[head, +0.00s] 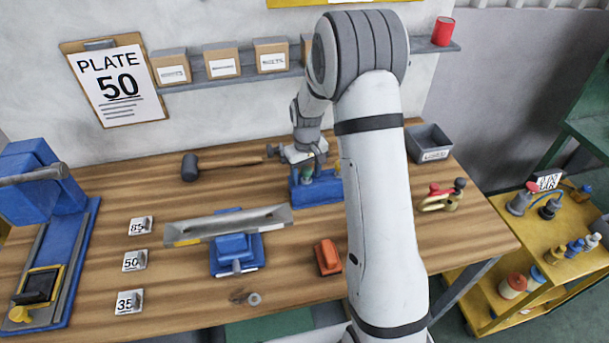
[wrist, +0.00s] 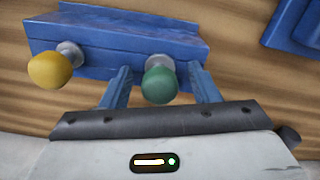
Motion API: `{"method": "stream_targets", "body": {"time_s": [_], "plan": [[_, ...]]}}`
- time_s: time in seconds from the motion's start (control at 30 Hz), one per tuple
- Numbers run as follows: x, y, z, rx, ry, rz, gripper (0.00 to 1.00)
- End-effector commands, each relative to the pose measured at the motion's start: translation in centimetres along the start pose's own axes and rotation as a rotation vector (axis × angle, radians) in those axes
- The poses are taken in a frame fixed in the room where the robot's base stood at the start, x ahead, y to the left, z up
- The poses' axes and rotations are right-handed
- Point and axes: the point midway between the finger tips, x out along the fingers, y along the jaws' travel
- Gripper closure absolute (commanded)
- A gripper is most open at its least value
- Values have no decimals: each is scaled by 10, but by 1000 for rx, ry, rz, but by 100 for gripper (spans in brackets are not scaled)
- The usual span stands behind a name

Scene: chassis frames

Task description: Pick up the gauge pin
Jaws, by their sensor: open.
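Two knobbed pins stand in a blue holder (wrist: 120,35) in the wrist view, one with a yellow knob (wrist: 50,69) and one with a green knob (wrist: 160,84). I cannot tell from a label which is the gauge pin. My gripper (wrist: 161,82) is open, with its two blue fingers on either side of the green knob. I cannot see whether either finger touches it. In the head view my gripper (head: 304,158) is above the blue holder (head: 316,190), and my arm hides part of the holder.
A black mallet (head: 190,168) lies left of the holder. A metal channel (head: 228,225) rests on a blue fixture in front. An orange block (head: 328,257) sits nearer me. A grey bin (head: 430,142) stands at the right. Number cards (head: 134,260) stand at the left.

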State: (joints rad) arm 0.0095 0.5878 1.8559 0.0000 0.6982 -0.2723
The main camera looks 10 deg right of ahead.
Motion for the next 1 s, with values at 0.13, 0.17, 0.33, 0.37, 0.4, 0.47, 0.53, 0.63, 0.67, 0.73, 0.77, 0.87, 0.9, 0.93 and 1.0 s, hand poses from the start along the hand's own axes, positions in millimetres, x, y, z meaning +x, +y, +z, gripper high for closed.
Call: {"method": "stream_targets", "body": {"time_s": [0.13,0.17,0.33,0.37,0.4,0.47,0.53,0.63,0.67,0.73,0.77,0.87,0.9,0.93,1.0], "plan": [[0,0,0,0,1,0,45],[0,0,0,0,0,0,45],[0,0,0,0,0,0,58],[0,0,0,0,0,0,60],[0,0,0,0,0,0,63],[0,0,0,0,0,0,68],[0,0,0,1,0,0,74],[0,0,0,1,0,0,82],[0,0,0,1,0,0,85],[0,0,0,1,0,0,90],[0,0,0,1,0,0,93],[0,0,0,1,1,0,96],[0,0,0,1,1,0,96],[0,1,0,1,1,0,96],[0,1,0,1,1,0,96]]}}
